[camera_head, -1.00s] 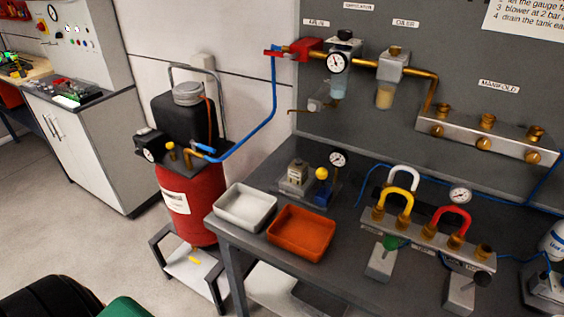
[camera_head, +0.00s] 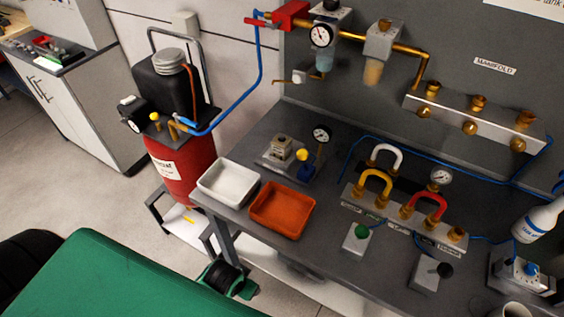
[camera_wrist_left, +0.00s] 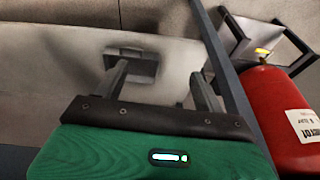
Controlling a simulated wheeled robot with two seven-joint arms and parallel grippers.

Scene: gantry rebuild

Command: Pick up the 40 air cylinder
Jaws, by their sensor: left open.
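My left arm with its green cover comes in from the lower left in the head view; its gripper is hidden there at the table's front edge. In the left wrist view the left gripper (camera_wrist_left: 163,82) is open, its two fingers apart over a pale surface below the tabletop. A grey block-like shape (camera_wrist_left: 135,52) lies by the left finger; I cannot tell if it is the 40 air cylinder or touches the finger. No part readable as "40" shows. My right gripper is out of view.
The grey worktable (camera_head: 330,275) holds a white tray (camera_head: 228,184), an orange tray (camera_head: 282,212) and a manifold with coloured hoses (camera_head: 400,207). A red tank (camera_head: 185,165) stands to the left, also in the left wrist view (camera_wrist_left: 285,125). A dark table leg runs beside the gripper.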

